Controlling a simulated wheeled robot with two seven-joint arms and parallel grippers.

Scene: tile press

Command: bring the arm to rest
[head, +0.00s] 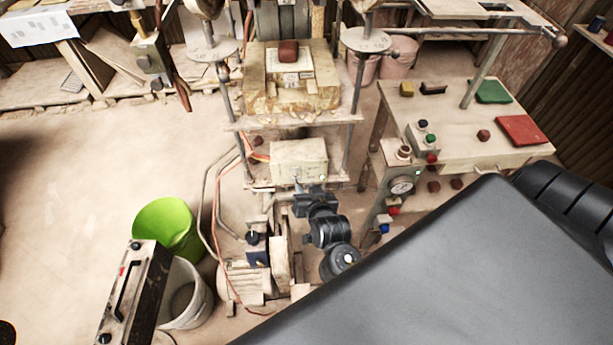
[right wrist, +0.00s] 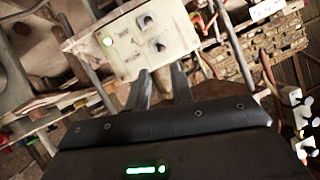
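My right gripper (head: 302,201) is near the middle of the head view, in front of a pale control box (head: 299,150) on the press's lower shelf. In the right wrist view its two dark fingers (right wrist: 161,82) stand apart, with a gap between them and nothing clearly held. The control box (right wrist: 128,52) shows just beyond the fingertips, with a lit green lamp and switches on its face. Whether the fingers touch it I cannot tell.
The tile press (head: 300,92) stands behind the box. A motor (head: 240,280) and hoses lie below. A green bucket (head: 168,228) and a white bucket (head: 187,297) stand left. A worktable (head: 460,135) with coloured tiles stands right.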

